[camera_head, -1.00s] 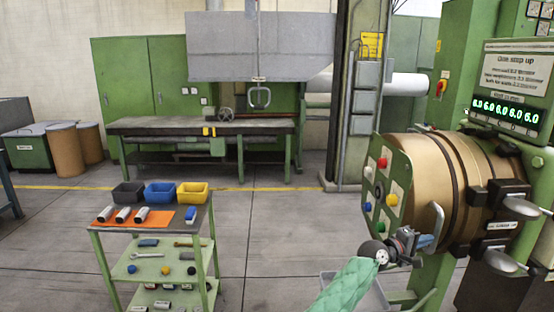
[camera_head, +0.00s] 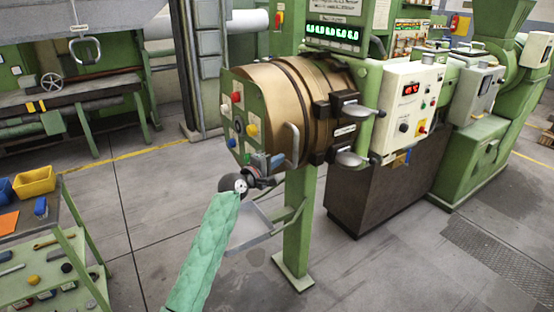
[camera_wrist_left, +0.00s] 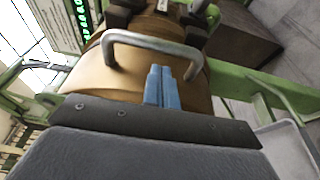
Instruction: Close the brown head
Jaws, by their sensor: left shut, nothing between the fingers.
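The brown head (camera_head: 285,90) is a bronze-coloured cylinder with a green front plate (camera_head: 238,120) carrying coloured knobs. It sits against the dark clamp brackets (camera_head: 335,115) on the extruder. A grey bar handle (camera_head: 291,145) stands out from its side; the handle (camera_wrist_left: 150,42) also shows in the left wrist view. My left gripper (camera_head: 275,161) has blue fingers and is beside the head, just left of the handle. In the wrist view its fingertips (camera_wrist_left: 162,72) are together, with nothing between them, and overlap the handle's open loop. I cannot tell whether they touch it. My right gripper is not in view.
A green post (camera_head: 297,220) stands under the head, with a grey tray (camera_head: 250,228) beside it. The white control box (camera_head: 410,105) is right of the clamps. A green cart (camera_head: 60,260) with bins stands at the left. Open floor lies between cart and post.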

